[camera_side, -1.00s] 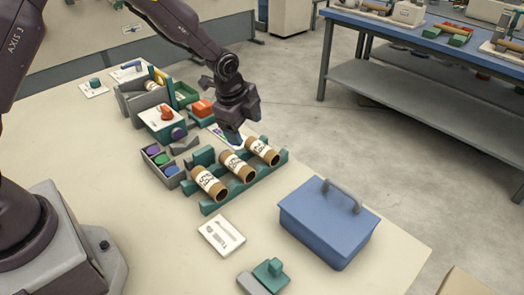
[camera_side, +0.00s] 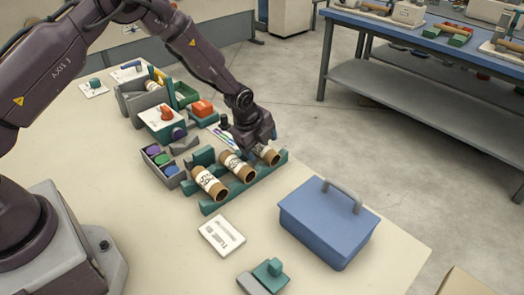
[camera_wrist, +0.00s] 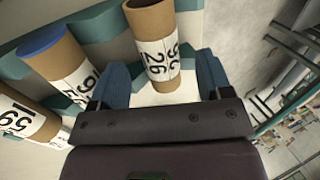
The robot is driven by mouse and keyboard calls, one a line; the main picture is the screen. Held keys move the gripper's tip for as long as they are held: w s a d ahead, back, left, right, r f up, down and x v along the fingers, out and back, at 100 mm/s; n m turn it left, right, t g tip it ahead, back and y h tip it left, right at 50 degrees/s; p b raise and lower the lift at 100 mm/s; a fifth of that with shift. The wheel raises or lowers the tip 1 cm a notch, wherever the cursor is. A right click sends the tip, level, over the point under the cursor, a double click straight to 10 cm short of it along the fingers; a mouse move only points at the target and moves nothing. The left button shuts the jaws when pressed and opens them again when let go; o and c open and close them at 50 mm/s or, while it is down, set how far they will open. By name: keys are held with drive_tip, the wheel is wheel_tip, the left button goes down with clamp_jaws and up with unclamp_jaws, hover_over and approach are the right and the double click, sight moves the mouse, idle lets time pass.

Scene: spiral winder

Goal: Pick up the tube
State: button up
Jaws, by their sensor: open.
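Three brown cardboard tubes with white numbered labels lie in a teal rack (camera_side: 214,207). The far right tube (camera_side: 270,156) is partly hidden under my gripper (camera_side: 258,146) in the side view. In the wrist view that tube (camera_wrist: 158,50), its label reading 26 among other marks, extends between the two blue fingers of my gripper (camera_wrist: 160,80). The fingers are open, with a gap on each side of the tube. The middle tube (camera_side: 238,167) and the near left tube (camera_side: 209,184) lie beside it. In the wrist view the middle tube (camera_wrist: 62,62) shows a blue end.
A blue toolbox (camera_side: 328,222) with a grey handle stands right of the rack. A grey tray (camera_side: 166,169) of coloured round pieces and a box with a red knob (camera_side: 166,116) are to the left.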

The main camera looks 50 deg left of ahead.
sight(261, 147)
drive_tip(key=shift+x, duration=1.55)
drive_tip(key=c, duration=1)
drive_tip(key=shift+r, duration=0.1)
